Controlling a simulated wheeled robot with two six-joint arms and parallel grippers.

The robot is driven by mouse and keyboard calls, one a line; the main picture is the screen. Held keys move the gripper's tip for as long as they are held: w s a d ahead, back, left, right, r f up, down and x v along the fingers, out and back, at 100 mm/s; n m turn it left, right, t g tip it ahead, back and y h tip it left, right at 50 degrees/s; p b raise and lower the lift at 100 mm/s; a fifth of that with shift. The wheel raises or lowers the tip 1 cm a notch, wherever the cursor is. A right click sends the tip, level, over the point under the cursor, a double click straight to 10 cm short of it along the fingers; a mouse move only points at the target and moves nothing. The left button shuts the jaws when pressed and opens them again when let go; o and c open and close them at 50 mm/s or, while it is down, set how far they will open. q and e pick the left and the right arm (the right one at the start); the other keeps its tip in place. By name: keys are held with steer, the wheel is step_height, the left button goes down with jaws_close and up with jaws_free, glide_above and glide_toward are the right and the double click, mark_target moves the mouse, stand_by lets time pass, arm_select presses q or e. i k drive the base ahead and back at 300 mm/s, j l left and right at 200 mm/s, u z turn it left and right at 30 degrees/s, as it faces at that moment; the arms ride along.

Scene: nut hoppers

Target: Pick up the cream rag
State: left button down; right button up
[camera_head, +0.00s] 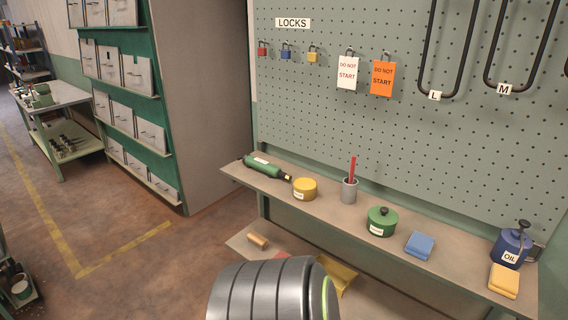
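A folded pale yellow cloth (504,281), which looks like the cream rag, lies on the narrow shelf (330,212) under the pegboard, near its right end. A blue oil can (512,246) marked OIL stands right behind it. A folded blue cloth (420,244) lies farther left on the same shelf. Neither of my grippers is in view. A dark ribbed part with a green ring at the bottom centre appears to be mine.
Padlocks and tags hang above. A lower shelf holds a yellow item (341,276). Floor at left is open.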

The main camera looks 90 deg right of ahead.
mark_target(504, 280)
steer(key=z, duration=4.35)
